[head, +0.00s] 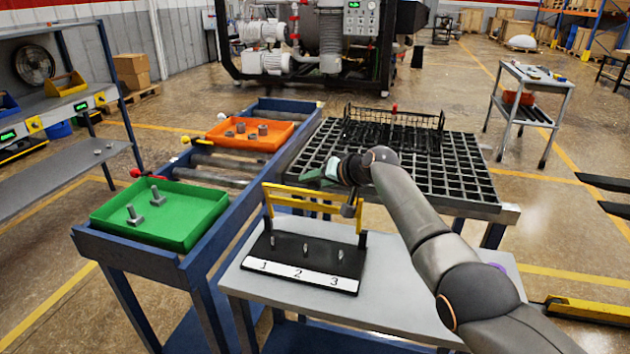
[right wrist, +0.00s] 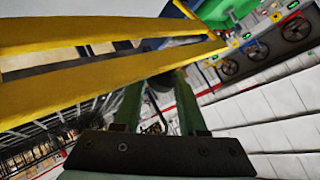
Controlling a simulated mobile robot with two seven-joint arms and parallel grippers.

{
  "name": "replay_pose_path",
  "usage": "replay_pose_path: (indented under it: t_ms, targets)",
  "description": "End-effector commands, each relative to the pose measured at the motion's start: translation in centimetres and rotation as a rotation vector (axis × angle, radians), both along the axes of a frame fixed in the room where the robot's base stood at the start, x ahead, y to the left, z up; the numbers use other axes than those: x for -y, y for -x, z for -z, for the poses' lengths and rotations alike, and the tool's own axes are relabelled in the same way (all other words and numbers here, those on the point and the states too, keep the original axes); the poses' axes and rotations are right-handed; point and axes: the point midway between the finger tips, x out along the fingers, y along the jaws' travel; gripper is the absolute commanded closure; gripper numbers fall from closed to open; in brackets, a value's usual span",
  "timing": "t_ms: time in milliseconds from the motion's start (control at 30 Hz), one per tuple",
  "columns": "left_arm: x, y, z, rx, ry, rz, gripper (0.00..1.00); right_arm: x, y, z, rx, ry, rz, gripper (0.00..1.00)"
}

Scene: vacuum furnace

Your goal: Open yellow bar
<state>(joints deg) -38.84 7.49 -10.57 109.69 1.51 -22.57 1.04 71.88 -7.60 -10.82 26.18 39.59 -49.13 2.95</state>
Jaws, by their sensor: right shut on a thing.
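The yellow bar (head: 290,192) is a flat frame standing up at the back of a black block (head: 302,252) on the grey table. The block has a white strip marked 1, 2, 3 and several small metal pegs. My right gripper (head: 318,178) is at the bar's top edge, coming from the right, and is shut on it. In the right wrist view the bar (right wrist: 100,72) crosses the picture right at the green fingers (right wrist: 160,88); the exact contact is hard to see. My left gripper is not in view.
A green tray (head: 205,232) with metal parts and an orange tray (head: 228,143) stand on the blue roller stand to the left. A black grid rack (head: 455,172) with a wire basket (head: 395,112) lies behind my right arm. The grey table's front right (head: 390,320) is bare.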

Motion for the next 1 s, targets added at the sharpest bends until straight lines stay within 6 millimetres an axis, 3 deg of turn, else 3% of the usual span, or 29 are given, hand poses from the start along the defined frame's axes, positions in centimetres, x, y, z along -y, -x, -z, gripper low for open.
replay_pose_path:
  t_ms: [133, 167, 400, 1000]
  targets:
    - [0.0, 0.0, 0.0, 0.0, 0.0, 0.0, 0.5, 0.5, 0.0, 0.7, -0.007, 0.01, 0.007, 1.0]
    - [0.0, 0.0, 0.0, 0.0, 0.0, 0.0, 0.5, 0.5, 0.0, 0.7, -0.008, 0.01, 0.006, 0.58]
    - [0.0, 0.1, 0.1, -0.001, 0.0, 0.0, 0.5, 0.3, 0.1, 0.7, -0.01, 0.007, 0.004, 0.31]
    - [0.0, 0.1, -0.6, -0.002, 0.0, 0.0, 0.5, 1.0, 0.9, -0.6, -0.005, 0.0, 0.001, 0.31]
